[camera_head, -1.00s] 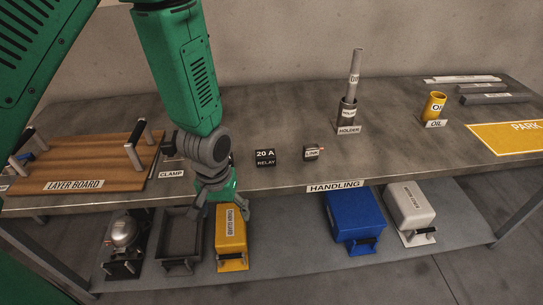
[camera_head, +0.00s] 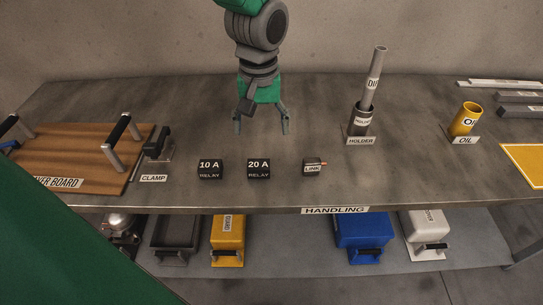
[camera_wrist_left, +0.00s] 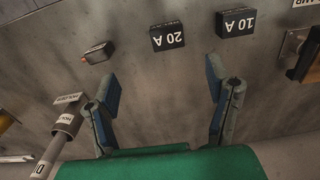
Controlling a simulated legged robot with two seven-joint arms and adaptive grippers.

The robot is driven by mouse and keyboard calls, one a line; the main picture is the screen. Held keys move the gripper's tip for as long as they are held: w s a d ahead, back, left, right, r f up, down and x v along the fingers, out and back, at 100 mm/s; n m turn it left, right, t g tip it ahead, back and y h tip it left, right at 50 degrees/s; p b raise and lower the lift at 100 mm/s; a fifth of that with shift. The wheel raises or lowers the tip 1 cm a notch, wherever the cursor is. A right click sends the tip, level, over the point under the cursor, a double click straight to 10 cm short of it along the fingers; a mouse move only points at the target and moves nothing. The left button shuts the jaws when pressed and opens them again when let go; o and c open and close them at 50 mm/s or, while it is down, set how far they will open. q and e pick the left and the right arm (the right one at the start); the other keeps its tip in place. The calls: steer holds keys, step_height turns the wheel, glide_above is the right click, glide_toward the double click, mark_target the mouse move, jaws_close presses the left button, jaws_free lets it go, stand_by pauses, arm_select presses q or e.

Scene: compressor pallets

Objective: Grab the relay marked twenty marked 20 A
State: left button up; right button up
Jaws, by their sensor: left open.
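The 20 A relay (camera_head: 259,169) is a small black block with white lettering. It sits on the table near the front edge, between the 10 A relay (camera_head: 210,169) and the link (camera_head: 312,167). My left gripper (camera_head: 261,128) is open and empty above the table, behind the 20 A relay and apart from it. In the left wrist view the 20 A relay (camera_wrist_left: 167,36) appears upside down, beyond the gap between the open fingers (camera_wrist_left: 163,98). The 10 A relay (camera_wrist_left: 236,22) is to its right there. My right gripper is not in view.
The clamp (camera_head: 157,142) and layer board (camera_head: 75,160) stand at left. The holder (camera_head: 361,122) with a tube in it and the yellow oil cup (camera_head: 465,119) stand at right. Bins and covers lie on the shelf below. The table behind the relays is clear.

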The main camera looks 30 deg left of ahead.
arm_select(q)
glide_above(260, 165)
steer(key=f, duration=0.5)
steer(key=shift+s+a+b, duration=0.1)
steer(key=shift+s+b, duration=0.15)
steer(key=shift+b, duration=0.15)
steer(key=f, duration=0.3)
steer(key=shift+w+d+f, duration=0.15)
steer(key=shift+w+d, duration=0.05)
steer(key=shift+d, duration=0.15)
steer(key=shift+d+f, duration=0.15)
steer(key=shift+f, duration=0.3)
steer(key=f, duration=0.2)
steer(key=a+f+b, duration=0.1)
steer(key=shift+a+f, duration=0.1)
steer(key=shift+f, duration=0.3)
steer(key=shift+w+a+f, duration=0.1)
steer(key=shift+a+f, duration=0.05)
steer(key=shift+f, duration=0.15)
steer(key=shift+a+f, duration=0.1)
steer(key=shift+a, duration=0.05)
steer(key=shift+c, duration=0.4)
steer(key=shift+d, duration=0.45)
steer(key=c, duration=1.2)
steer(key=shift+o, duration=0.2)
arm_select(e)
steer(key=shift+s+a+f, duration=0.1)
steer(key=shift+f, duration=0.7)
